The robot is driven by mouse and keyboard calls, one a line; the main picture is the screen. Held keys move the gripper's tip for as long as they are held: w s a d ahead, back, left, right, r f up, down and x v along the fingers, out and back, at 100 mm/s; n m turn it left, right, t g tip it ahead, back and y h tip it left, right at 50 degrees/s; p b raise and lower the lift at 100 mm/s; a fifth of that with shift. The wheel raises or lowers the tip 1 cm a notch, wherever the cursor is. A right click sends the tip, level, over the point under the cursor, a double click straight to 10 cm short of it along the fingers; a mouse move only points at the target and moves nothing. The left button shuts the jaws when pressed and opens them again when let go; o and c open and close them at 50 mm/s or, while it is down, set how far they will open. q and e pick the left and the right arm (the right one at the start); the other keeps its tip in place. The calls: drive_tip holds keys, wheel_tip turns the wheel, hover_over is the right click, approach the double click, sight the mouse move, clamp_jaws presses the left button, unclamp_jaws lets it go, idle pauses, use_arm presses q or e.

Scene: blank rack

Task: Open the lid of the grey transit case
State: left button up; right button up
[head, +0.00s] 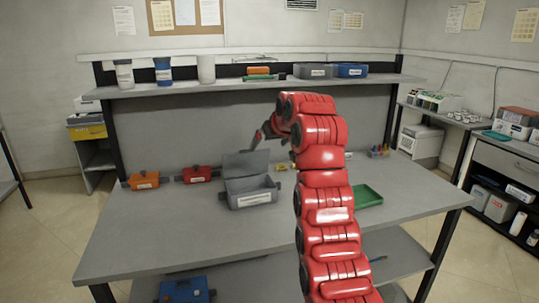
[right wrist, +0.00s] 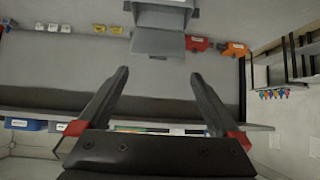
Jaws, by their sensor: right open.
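The grey transit case (head: 255,200) stands on the workbench, left of my red right arm in the head view. Its lid (head: 246,163) is raised at the back, and the box's inside shows. In the right wrist view, which is upside down, the case (right wrist: 163,15) is at the top edge and the lid (right wrist: 158,42) hangs below it. My left gripper is not in view.
An orange case (head: 144,181) and a red case (head: 197,174) stand left of the grey one. A green tray (head: 368,196) lies right of my arm. A shelf (head: 220,86) with jars and boxes runs above the bench's back. The bench front is clear.

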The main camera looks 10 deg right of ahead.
drive_tip(key=shift+s+r, duration=0.25)
drive_tip(key=shift+w, duration=0.1)
